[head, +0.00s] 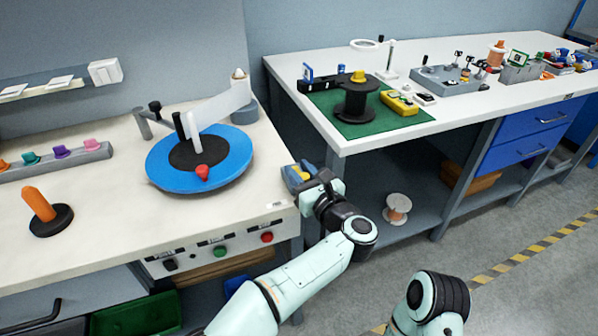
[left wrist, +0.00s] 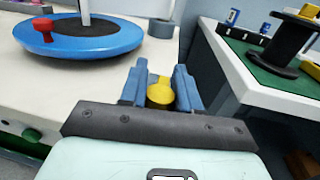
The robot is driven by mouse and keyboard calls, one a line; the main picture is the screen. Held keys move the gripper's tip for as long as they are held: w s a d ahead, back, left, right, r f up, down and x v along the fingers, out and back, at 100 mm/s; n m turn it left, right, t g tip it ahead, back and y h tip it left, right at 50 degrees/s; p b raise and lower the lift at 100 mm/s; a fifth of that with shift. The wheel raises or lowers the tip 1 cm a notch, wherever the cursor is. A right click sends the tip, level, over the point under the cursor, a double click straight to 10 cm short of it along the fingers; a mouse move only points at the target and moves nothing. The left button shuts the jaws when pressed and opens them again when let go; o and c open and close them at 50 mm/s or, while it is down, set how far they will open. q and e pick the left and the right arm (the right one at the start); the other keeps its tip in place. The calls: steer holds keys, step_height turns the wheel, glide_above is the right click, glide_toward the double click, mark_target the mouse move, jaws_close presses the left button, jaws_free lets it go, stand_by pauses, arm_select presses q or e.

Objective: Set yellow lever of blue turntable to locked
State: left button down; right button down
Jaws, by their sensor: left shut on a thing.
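The blue turntable (head: 165,176) lies on the cream bench at the left, with a dark centre, an upright post and a red knob (head: 202,172) on top. It also shows at the upper left of the left wrist view (left wrist: 95,52). My left gripper (head: 299,174) is at the bench's right edge, right of the turntable and apart from it. The lever's base is hidden. My right gripper is not in view.
A front panel below the bench carries a green button (head: 220,251) and a red button (head: 267,237). An orange peg (head: 38,204) stands at left. A second table with a green mat (head: 410,122) stands right, across a gap.

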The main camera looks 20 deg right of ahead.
arm_select(q)
steer(key=shift+d+r+n+y, duration=0.1)
steer(key=shift+n+y, duration=0.2)
steer(key=shift+y, duration=0.2)
steer(key=c, duration=0.9)
jaws_free()
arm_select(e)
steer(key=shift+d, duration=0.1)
arm_select(q)
steer(key=shift+b+v, duration=2.85)
steer(key=shift+v, duration=3.9)
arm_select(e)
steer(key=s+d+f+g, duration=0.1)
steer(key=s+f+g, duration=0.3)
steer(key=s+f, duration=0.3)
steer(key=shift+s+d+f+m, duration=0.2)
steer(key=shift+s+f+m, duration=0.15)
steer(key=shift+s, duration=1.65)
arm_select(q)
steer(key=shift+w+r, duration=0.1)
steer(key=shift+r, duration=0.05)
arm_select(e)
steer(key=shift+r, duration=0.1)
